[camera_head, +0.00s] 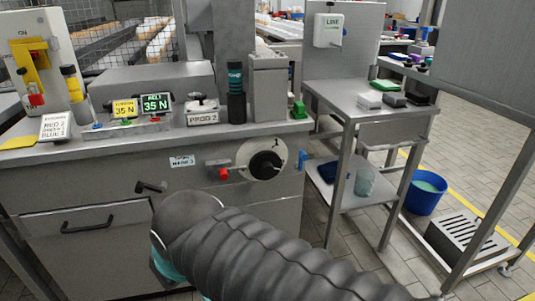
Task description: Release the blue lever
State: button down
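A small blue handle (303,158) sticks out at the right edge of the grey machine cabinet (110,172), right of a black dial (265,165). A small blue piece (97,125) also sits on the low strip on top of the cabinet. I cannot tell for sure which is the blue lever, or its exact position. My arm, in a grey ribbed sleeve, crosses the bottom centre in front of the cabinet. A bit of teal shows below its rounded end at the left. My gripper's fingers are not visible, and nothing is seen touching either blue part.
A red-tipped lever (223,173) sits left of the dial. A green block (299,109) and a dark teal-labelled cylinder (236,92) stand on the cabinet top. To the right are a steel table (345,95) and a blue bucket (425,192) on the tiled floor.

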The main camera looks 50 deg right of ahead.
aim_at(303, 156)
jog(key=z, duration=2.85)
jog(key=k, duration=0.55)
jog(key=u, duration=0.05)
jog(key=i, duration=0.5)
jog(key=u, duration=0.05)
